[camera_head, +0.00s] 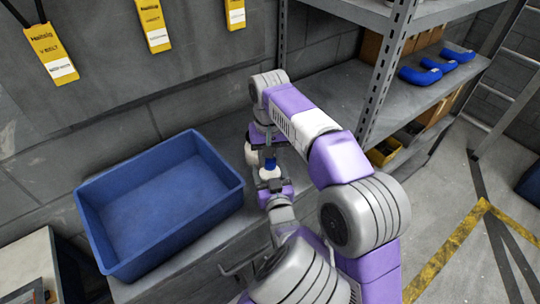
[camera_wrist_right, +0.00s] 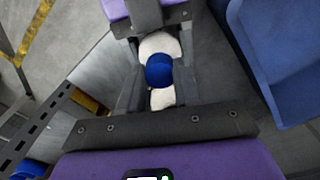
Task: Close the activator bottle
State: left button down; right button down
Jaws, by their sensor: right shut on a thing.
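The activator bottle (camera_wrist_right: 160,45) is white and shows under and around a round blue cap (camera_wrist_right: 158,70) in the right wrist view. The blue cap also shows small in the head view (camera_head: 270,163). My right gripper (camera_head: 266,158) reaches down from the far side and is shut on the blue cap, with a finger on each side of it. My left gripper (camera_head: 273,184) comes from the near side, close against the white bottle (camera_head: 270,173). Its fingers are largely hidden, so I cannot tell its grip. I cannot tell whether the cap is seated on the bottle.
A blue bin (camera_head: 165,195) stands on the grey bench just left of the grippers. A metal shelf rack (camera_head: 385,85) with blue pipe pieces (camera_head: 420,75) stands at the right. Yellow tags (camera_head: 50,52) hang on the back wall. The floor at the right is open.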

jog(key=c, duration=0.8)
grip_release()
jog(key=shift+r, duration=2.25)
jog(key=shift+c, duration=0.2)
